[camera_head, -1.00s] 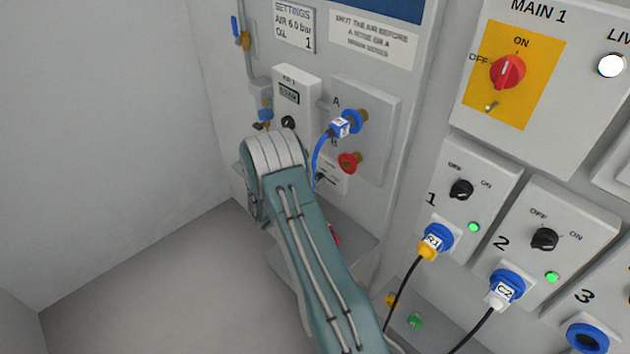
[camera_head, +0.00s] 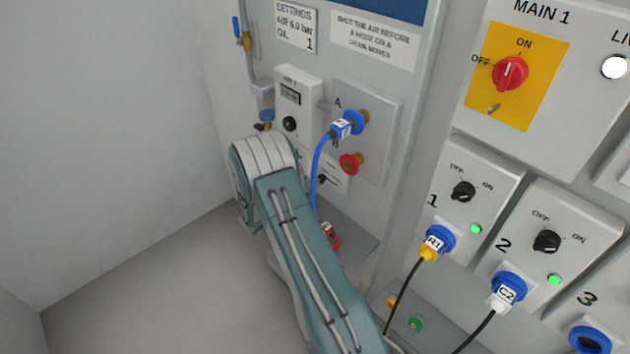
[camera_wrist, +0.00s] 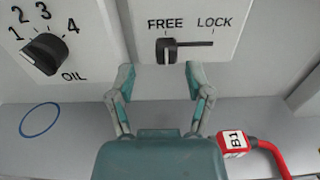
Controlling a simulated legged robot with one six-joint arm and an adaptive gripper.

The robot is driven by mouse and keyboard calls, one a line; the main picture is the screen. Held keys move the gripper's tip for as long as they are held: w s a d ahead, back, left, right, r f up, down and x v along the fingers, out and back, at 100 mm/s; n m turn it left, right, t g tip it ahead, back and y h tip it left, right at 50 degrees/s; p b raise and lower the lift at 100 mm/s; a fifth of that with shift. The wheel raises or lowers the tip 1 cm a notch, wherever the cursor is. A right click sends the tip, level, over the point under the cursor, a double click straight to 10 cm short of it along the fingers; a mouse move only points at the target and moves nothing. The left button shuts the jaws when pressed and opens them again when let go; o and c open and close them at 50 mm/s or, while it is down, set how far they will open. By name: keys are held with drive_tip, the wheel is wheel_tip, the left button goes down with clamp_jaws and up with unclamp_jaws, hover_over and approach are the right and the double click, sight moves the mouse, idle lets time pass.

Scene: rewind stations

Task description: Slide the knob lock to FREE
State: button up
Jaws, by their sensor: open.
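The knob lock is a black slider (camera_wrist: 166,50) on a pale plate (camera_wrist: 222,12) marked FREE and LOCK. In the wrist view the slider stands at the left end of its slot, under FREE, with the empty slot running right under LOCK. My gripper (camera_wrist: 159,78) is open, its two fingers spread below the slider, one on either side of it. Nothing is between them; I cannot tell whether a finger touches the plate. In the head view the plate (camera_head: 333,181) shows beside my arm, which hides the gripper.
A black OIL dial (camera_wrist: 44,54) is left of the lock. A red B1 connector (camera_wrist: 233,144) with a red hose lies on the shelf at lower right, and a blue ring (camera_wrist: 40,120) marks the shelf at left. A blue hose (camera_head: 317,165) hangs from port A.

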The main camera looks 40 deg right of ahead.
drive_tip(key=a, duration=0.9)
drive_tip(key=shift+s, duration=0.35)
drive_tip(key=s+a+r+m+g+y, duration=0.2)
drive_tip(key=s+r+m+y, duration=0.3)
drive_tip(key=r, duration=0.3)
drive_tip(key=s+a+r+m+g+y, duration=0.2)
drive_tip(key=s+r+m, duration=0.35)
drive_tip(key=r, duration=0.25)
drive_tip(key=s+a+r+m+t+y, duration=0.4)
drive_tip(key=s+a+r+y, duration=0.1)
drive_tip(key=s+a, duration=0.3)
drive_tip(key=s+a+r+m+t+y, duration=0.4)
drive_tip(key=s+a+r+y, duration=0.1)
drive_tip(key=s+a+y, duration=0.1)
drive_tip(key=shift+s+a, duration=0.85)
drive_tip(key=shift+s, duration=0.3)
drive_tip(key=shift+d+m, duration=0.15)
drive_tip(key=shift+m, duration=0.2)
